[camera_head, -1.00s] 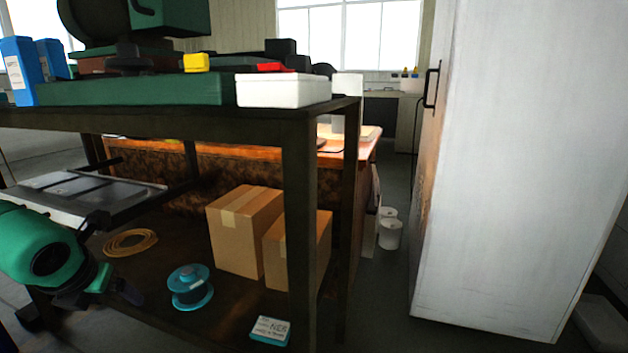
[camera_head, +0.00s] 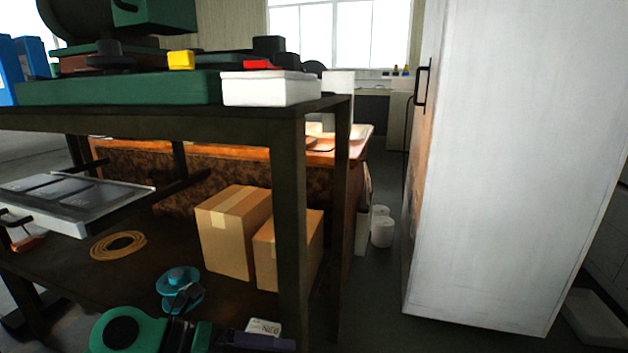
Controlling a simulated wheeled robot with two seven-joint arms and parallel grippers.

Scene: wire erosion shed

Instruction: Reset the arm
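My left arm comes in at the bottom left, in green and black. My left gripper (camera_head: 258,342) is low in the picture, partly cut off by the bottom edge. Its dark fingers point right, in front of the small white-and-teal box (camera_head: 264,326), which they partly cover. Whether the fingers are apart or together does not show clearly. My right gripper is out of view.
A dark workbench (camera_head: 290,124) fills the left, with an open drawer (camera_head: 125,197) jutting out. Cardboard boxes (camera_head: 228,245) and a coiled yellow hose (camera_head: 118,246) lie on its lower shelf. A tall white cabinet (camera_head: 510,170) stands right, with a floor gap between.

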